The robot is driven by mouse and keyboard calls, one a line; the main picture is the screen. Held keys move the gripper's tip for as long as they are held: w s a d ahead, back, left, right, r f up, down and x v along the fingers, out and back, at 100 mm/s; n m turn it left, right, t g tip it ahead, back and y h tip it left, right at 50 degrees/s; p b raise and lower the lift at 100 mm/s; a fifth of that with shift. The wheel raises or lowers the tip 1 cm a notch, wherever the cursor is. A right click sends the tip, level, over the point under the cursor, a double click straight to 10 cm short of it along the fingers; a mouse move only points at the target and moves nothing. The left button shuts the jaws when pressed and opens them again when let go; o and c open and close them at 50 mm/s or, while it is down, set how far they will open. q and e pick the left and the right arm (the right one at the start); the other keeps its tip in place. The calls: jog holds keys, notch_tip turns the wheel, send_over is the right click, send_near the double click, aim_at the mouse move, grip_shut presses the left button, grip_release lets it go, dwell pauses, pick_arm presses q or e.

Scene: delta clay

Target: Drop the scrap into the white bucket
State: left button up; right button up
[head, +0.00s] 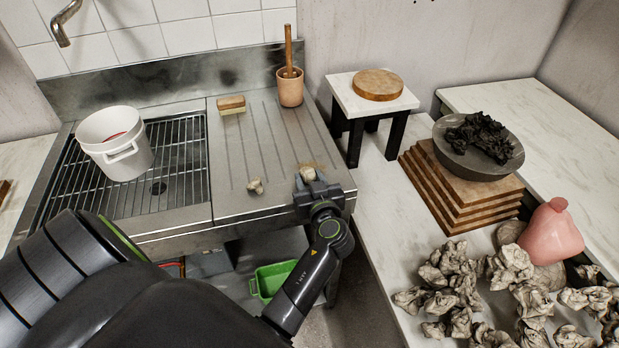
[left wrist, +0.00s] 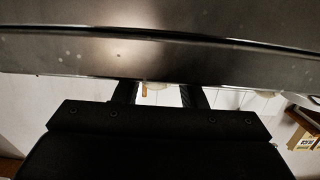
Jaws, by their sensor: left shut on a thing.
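My left gripper (head: 308,176) is at the front right of the steel drainboard, shut on a small pale tan lump, the scrap (head: 307,171), most of which the fingers hide. The left wrist view shows the two dark fingers with a pale and orange-brown bit (left wrist: 150,90) between them. The white bucket (head: 118,158) stands upright on the sink grate to the left, with its handle at the front and something red inside. Another small pale lump (head: 255,186) lies on the drainboard, left of my gripper. My right gripper is not in view.
A sponge brush (head: 231,104) and a clay pot (head: 290,90) with a wooden handle stand at the back of the drainboard. A small white-topped stand (head: 345,98) is to the right. Crumpled clay lumps (head: 450,268) crowd the right worktop. The drainboard's middle is mostly clear.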

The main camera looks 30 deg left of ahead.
pick_arm(q)
notch_tip(320, 180, up, 10)
dwell(0.4)
